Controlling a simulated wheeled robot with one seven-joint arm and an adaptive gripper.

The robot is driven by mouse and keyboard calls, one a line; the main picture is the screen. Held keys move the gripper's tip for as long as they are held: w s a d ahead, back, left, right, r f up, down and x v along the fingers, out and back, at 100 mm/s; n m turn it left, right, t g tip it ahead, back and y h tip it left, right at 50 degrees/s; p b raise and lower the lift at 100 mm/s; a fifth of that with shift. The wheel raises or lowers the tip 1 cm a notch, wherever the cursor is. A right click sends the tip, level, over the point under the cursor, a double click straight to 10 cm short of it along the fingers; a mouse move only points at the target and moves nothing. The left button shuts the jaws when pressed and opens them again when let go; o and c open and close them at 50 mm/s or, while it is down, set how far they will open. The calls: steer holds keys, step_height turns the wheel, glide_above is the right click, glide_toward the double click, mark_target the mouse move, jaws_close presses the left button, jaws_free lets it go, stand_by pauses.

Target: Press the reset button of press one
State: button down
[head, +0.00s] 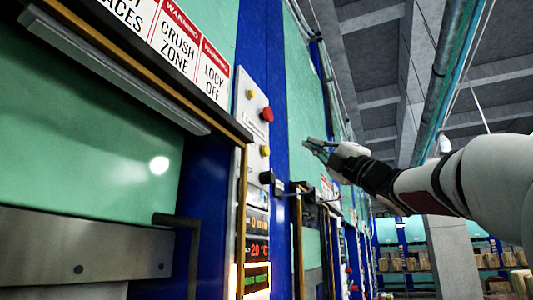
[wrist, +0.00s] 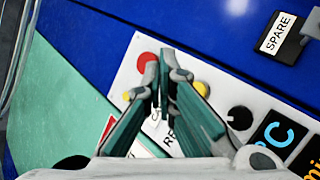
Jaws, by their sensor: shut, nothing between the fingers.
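The control panel of the near press (head: 254,130) is a white plate with a red button (head: 267,114), an upper yellow button (head: 249,94), a lower yellow button (head: 265,150) and a black knob (head: 266,177). In the wrist view the red button (wrist: 147,62) is left of the fingertips and the lower yellow button (wrist: 202,88) is to their right. A label starting with "RE" (wrist: 169,136) is partly hidden by the fingers. My gripper (head: 318,146) is shut and empty, in front of the panel; its tips (wrist: 164,70) cover part of the plate. Contact cannot be told.
Below the panel are lit displays (head: 257,247). A dark handle (head: 178,220) juts out at the press front. A ledge with warning signs (head: 180,45) overhangs at upper left. A black "SPARE" block (wrist: 283,37) sits on the blue frame. More presses stand farther along the row.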

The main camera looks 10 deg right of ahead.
steer(key=w+a+b, duration=0.2)
steer(key=w+a, duration=0.3)
steer(key=a, duration=0.1)
steer(key=shift+a, duration=0.3)
steer(key=shift+a+b, duration=0.15)
steer(key=shift+b, duration=0.25)
stand_by(1.0)
steer(key=shift+w+a, duration=0.2)
steer(key=shift+w+a+b, duration=0.25)
steer(key=shift+a+b, duration=0.05)
steer(key=shift+a, duration=0.1)
stand_by(1.0)
steer(key=shift+d, duration=0.1)
steer(key=shift+s+d, duration=0.55)
steer(key=shift+d, duration=0.1)
steer(key=shift+s+d+p, duration=0.3)
steer(key=shift+s+d, duration=0.45)
steer(key=shift+d, duration=0.3)
steer(key=shift+s+d+p, duration=0.25)
steer(key=shift+s+d, duration=0.45)
steer(key=shift+d, duration=0.3)
